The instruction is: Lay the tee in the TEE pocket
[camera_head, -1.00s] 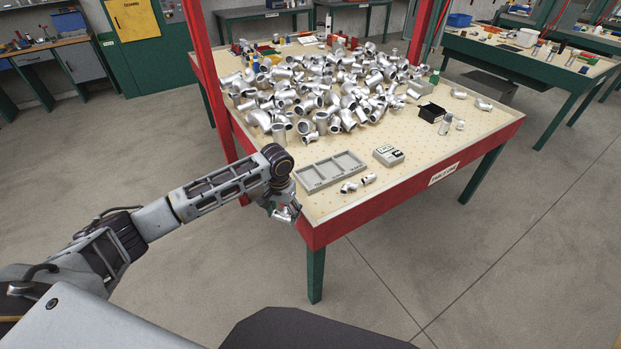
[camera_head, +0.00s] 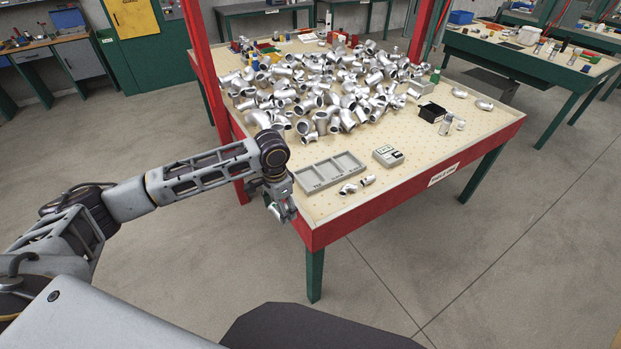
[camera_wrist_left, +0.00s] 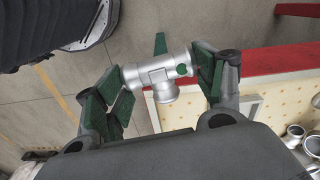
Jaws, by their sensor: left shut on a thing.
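The tee (camera_wrist_left: 158,78) is a silver pipe fitting with a green dot on its body. In the left wrist view my left gripper (camera_wrist_left: 165,74) is shut on it, with green finger pads at both ends of its straight run and its branch pointing toward the palm. In the head view my left gripper (camera_head: 281,208) hangs just off the left front edge of the table, left of the grey tray. The tray (camera_head: 312,189) has several pockets that look empty; their labels are too small to read. My right gripper is not in view.
The red-edged table (camera_head: 400,192) carries a big heap of silver fittings (camera_head: 325,95) behind the tray. A black bin (camera_head: 432,113) stands farther right. A red post (camera_head: 197,50) rises at the left.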

